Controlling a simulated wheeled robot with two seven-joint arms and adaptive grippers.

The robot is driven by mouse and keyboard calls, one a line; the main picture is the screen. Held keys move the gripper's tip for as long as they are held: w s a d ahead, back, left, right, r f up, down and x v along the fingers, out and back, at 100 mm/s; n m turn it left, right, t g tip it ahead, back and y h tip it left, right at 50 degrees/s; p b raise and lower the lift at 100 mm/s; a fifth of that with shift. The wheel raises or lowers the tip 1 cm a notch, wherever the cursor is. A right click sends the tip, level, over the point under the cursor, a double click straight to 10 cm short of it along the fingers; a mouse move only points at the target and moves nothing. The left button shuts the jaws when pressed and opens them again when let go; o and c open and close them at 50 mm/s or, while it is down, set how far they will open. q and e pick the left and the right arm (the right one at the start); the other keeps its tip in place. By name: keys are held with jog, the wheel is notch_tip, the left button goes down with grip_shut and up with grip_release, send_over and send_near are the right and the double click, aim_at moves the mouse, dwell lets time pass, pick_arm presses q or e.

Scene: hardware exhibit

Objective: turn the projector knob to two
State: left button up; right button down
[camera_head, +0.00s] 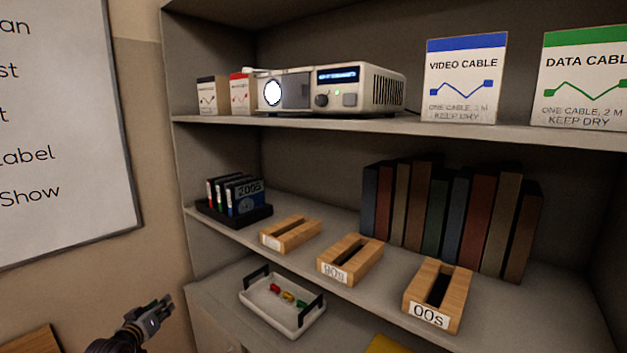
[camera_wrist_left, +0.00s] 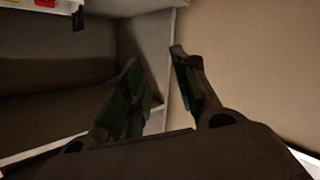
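A white projector (camera_head: 335,89) stands on the top shelf in the head view, with a glowing round lens at its left and a lit blue display. Its dark round knob (camera_head: 321,100) sits on the front face below the display. The knob's setting is too small to read. My left gripper (camera_head: 163,306) is at the lower left, well below and left of the projector and touching nothing. In the left wrist view its two fingers (camera_wrist_left: 158,82) stand apart with nothing between them. My right gripper is in neither view.
Small boxes (camera_head: 212,95) stand left of the projector, and a video cable box (camera_head: 464,78) stands to its right. The middle shelf holds wooden holders (camera_head: 349,259), a disk rack (camera_head: 234,215) and books. A white tray (camera_head: 283,313) with coloured pieces is below.

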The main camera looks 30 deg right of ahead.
pick_arm(q)
jog(key=d+r+m+h, duration=0.15)
jog(key=d+r, duration=0.25)
jog(key=r, duration=0.7)
jog(key=d+r+h, duration=0.2)
jog(key=d+r, duration=0.1)
jog(key=r, duration=0.9)
jog(key=s+d+r+m+h, duration=0.15)
jog(key=s+d+r, duration=0.25)
jog(key=r, duration=0.5)
jog(key=s+d+r+m+h, duration=0.1)
jog(key=s+d+r+h, duration=0.2)
jog(key=r, duration=0.7)
jog(key=s+d+r+m+g, duration=0.1)
jog(key=s+d+r+m, duration=0.1)
jog(key=s+d+r, duration=0.4)
jog(key=m+g+h, duration=0.2)
jog(key=m+g, duration=0.2)
jog(key=g, duration=0.1)
send_near(319, 99)
jog(key=v, duration=0.5)
jog(key=shift+a+p, duration=0.1)
jog(key=shift+p, duration=0.3)
jog(key=shift+p+x, duration=1.4)
jog(key=shift+x, duration=5.5)
